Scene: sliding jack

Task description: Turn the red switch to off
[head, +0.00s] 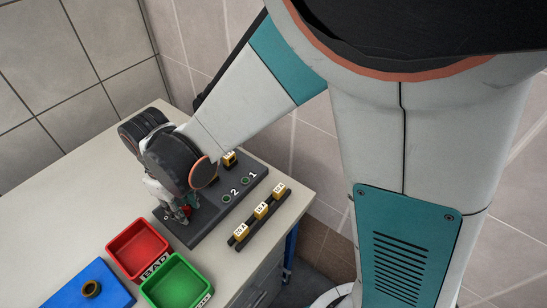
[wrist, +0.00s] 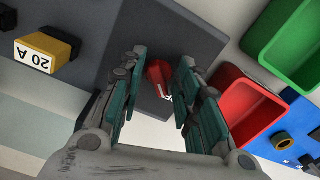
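The red switch (wrist: 158,78) is on a dark grey panel (wrist: 195,35). In the wrist view it shows between the two fingers of my gripper (wrist: 160,84). The fingers are open, with a gap on each side of the switch; I cannot tell how far their tips are above the panel. A small white marking shows beside the switch, partly hidden by the right finger. In the head view my gripper (head: 175,203) points down over the near-left end of the panel (head: 205,218); a bit of red shows by the fingers.
A red "BAD" bin (head: 138,248), a green bin (head: 177,284) and a blue block (head: 88,288) stand in front of the panel. A rack of yellow fuses (head: 261,211) lies to its right. One yellow fuse (head: 229,158) sits on the panel's far end. The bench's left part is clear.

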